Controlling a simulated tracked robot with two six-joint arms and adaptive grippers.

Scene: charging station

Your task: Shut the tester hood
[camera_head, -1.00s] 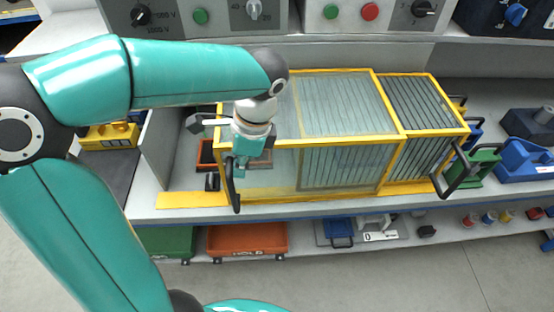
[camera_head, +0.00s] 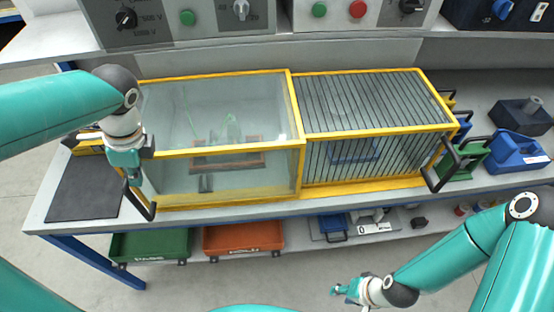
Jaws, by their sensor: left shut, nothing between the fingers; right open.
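The tester hood (camera_head: 215,86), a clear box with a yellow frame, covers the left bay of the bench. Its right edge lies by the left end of a barred, yellow-framed cage (camera_head: 375,105). A black handle (camera_head: 138,202) stands at the hood's left end. My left gripper (camera_head: 133,180) is shut and empty, close beside this handle; I cannot tell whether they touch. Inside the hood, seen through the glass, lie a brown-framed tray (camera_head: 227,166) and a blurred greenish item. My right gripper (camera_head: 338,290) is open and empty, low in front of the bench.
A second black handle (camera_head: 437,165) stands at the cage's right end. Green (camera_head: 475,155) and blue (camera_head: 517,150) items stand on the bench at right. A green bin (camera_head: 150,245) and an orange bin (camera_head: 243,237) sit on the lower shelf. A dark mat (camera_head: 85,190) lies at left.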

